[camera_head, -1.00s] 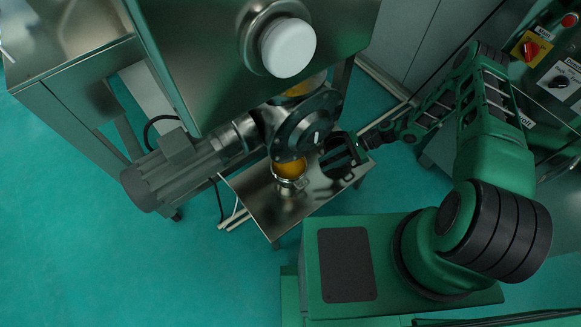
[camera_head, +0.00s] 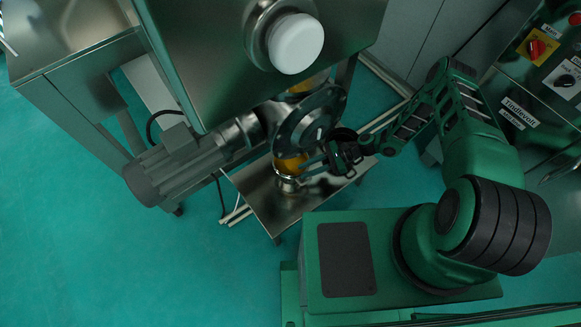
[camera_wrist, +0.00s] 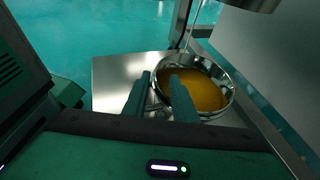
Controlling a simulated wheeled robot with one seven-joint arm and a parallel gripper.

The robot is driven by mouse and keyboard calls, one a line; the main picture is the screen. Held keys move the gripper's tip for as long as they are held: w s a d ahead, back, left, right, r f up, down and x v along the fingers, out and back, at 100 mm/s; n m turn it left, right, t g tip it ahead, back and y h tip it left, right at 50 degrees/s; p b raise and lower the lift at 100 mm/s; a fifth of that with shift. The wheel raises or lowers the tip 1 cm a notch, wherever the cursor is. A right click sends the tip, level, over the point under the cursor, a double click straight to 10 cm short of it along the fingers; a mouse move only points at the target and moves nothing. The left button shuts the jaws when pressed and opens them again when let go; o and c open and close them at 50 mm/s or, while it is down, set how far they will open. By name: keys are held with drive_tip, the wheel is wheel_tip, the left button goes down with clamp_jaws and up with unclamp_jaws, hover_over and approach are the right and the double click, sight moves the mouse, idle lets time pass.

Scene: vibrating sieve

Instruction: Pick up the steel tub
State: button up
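The steel tub (camera_head: 286,182) stands on the small steel table under the sieve's valve and holds orange-yellow material. In the wrist view the round tub (camera_wrist: 216,70) sits right ahead with its orange contents showing. My gripper (camera_head: 309,168) is at the tub's right side in the head view, with its fingers reaching towards it. In the wrist view my gripper (camera_wrist: 160,75) is open, with the two fingers apart. The left finger appears outside the near-left rim and the right finger overlaps the tub's inside. I cannot tell whether either touches it. The fingers cover part of the rim.
The steel table (camera_head: 262,205) is bare around the tub. The valve disc (camera_head: 310,118) and grey motor (camera_head: 180,165) hang just above and to the left. The large sieve housing (camera_head: 200,60) with a white cap (camera_head: 295,43) rises behind. A control panel (camera_head: 555,65) stands at right.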

drive_tip(key=x, duration=0.3)
drive_tip(key=shift+s+a, duration=0.2)
clamp_jaws()
drive_tip(key=shift+w+d+f, duration=0.15)
drive_tip(key=shift+d+f, duration=0.05)
idle(1.0)
